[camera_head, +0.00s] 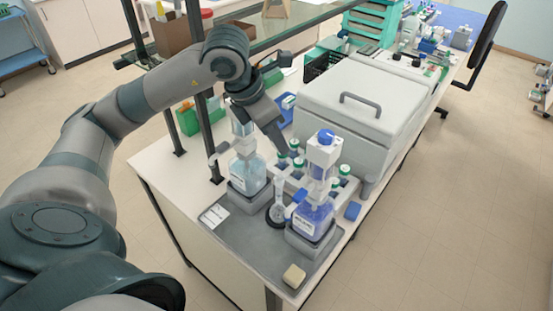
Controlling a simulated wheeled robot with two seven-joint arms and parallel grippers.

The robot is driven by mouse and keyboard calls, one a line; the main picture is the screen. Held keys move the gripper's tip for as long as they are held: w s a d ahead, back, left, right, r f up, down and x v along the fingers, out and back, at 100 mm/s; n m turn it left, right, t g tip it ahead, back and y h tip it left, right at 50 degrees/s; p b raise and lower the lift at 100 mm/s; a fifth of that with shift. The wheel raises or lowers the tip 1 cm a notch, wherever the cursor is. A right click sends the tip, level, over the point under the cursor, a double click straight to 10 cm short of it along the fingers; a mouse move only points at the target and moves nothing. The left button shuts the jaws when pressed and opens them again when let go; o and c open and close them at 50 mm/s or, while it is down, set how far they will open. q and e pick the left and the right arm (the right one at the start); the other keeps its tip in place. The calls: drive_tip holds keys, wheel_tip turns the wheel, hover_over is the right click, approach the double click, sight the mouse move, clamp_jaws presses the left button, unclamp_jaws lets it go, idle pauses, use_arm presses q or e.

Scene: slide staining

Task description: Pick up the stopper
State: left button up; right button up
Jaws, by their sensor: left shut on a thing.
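My left gripper (284,150) reaches in from the upper left and points down between two dispenser bottles. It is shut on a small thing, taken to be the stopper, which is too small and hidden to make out. Just below the fingertips, a clear glass flask (278,208) with a narrow neck stands upright on the grey tray (237,238). I cannot tell the exact gap between the fingertips and the flask mouth. My right gripper is not in view.
A bottle with pale blue liquid (248,172) stands left of the flask, and a blue-purple one with a blue cap (313,212) stands right. Capped vials stand behind. A beige block (294,277) lies at the tray's front. A large grey lidded box (352,112) stands behind right.

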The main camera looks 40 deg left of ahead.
use_arm(q)
drive_tip(key=shift+r+b, duration=0.9)
drive_tip(key=shift+r, duration=2.65)
